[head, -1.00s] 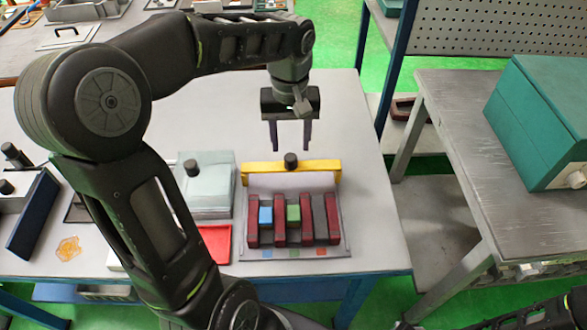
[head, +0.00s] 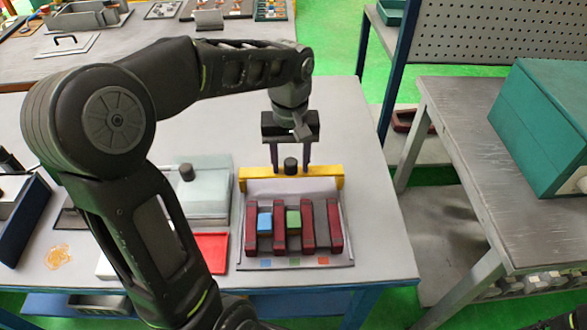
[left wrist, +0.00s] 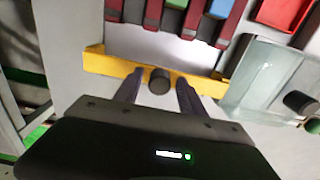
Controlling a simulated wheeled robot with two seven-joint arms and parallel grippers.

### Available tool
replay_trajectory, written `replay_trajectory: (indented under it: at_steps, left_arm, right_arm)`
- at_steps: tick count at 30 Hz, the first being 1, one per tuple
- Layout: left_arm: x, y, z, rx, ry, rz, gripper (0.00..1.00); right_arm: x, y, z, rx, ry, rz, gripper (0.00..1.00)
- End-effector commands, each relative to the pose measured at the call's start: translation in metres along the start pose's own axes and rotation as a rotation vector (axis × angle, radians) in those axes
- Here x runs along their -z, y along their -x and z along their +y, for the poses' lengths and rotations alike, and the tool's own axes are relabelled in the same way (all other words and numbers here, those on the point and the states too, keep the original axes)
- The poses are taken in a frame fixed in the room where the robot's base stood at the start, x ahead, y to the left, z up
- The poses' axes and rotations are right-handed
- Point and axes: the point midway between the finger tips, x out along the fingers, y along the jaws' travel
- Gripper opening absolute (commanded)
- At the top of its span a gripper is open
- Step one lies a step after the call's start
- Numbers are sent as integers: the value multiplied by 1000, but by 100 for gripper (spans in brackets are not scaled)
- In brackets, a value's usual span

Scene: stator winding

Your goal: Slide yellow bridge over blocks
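The yellow bridge (head: 325,178), a bar with a black knob (head: 291,166), spans the back edge of the grey fixture (head: 292,187). A blue block (head: 265,222) and a green block (head: 293,220) sit between the fixture's dark red bars (head: 335,228); the right slot looks empty. My left gripper (head: 291,168) is open at the bridge, one finger on each side of the knob. The left wrist view shows the yellow bridge (left wrist: 105,65) and small gaps between the knob (left wrist: 159,80) and both fingers. My right gripper is not in view.
Left of the fixture are a pale translucent box (head: 205,190) with a black knob and a red tray (head: 212,252). A dark blue box (head: 22,222) stands at the far left. The table behind and right of the fixture is clear.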

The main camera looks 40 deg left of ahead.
Motion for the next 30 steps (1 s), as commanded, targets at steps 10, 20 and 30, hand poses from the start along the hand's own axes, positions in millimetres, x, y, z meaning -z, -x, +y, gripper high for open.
replay_trajectory:
  at_steps: [10,20,30]
  left_arm:
    - [-2,-5,0,1,-1,-10,8]
    - [-10,-6,1,1,-1,-11,8]
    - [-28,-6,1,1,-1,-11,8]
  right_arm:
    - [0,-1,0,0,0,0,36]
    - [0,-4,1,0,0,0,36]
    - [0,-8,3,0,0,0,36]
